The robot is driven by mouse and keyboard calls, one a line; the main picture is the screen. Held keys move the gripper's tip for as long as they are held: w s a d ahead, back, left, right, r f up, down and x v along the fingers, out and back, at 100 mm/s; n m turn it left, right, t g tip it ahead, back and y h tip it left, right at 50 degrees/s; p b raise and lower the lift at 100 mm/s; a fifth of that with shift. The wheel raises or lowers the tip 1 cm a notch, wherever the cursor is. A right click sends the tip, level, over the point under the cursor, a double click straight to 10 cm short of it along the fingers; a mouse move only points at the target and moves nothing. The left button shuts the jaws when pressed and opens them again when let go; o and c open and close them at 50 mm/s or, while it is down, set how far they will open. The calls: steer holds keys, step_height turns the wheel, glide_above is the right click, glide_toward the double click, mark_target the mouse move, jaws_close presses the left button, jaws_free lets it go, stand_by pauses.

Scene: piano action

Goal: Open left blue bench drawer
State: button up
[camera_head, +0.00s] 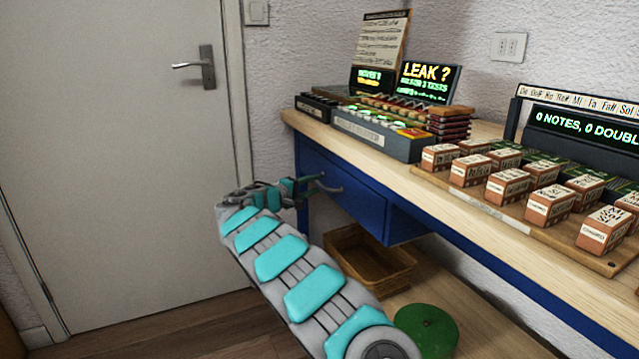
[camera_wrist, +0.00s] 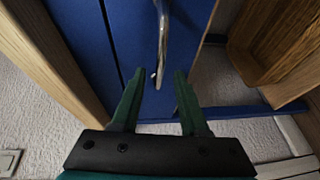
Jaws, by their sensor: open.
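The left blue bench drawer (camera_head: 345,195) sits under the wooden bench top, and its front looks shut. Its curved metal handle (camera_head: 328,187) sticks out from the front. In the wrist view the blue front (camera_wrist: 205,65) fills the upper middle, and the handle (camera_wrist: 162,35) runs down toward the jaws. My gripper (camera_head: 308,182) is at the handle in the head view. In the wrist view my gripper (camera_wrist: 160,78) is open, its two green fingers on either side of the handle's lower end. I cannot tell whether either finger touches it.
The bench top (camera_head: 440,195) carries display boxes and several labelled blocks. Below the drawer are a wicker basket (camera_head: 370,258) and a green disc (camera_head: 427,328) on a low wooden shelf (camera_head: 490,325). A white door (camera_head: 120,150) stands at left. Floor shows left of my arm.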

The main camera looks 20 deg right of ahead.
mark_target(319, 183)
steer(key=shift+x, duration=1.6)
jaws_close()
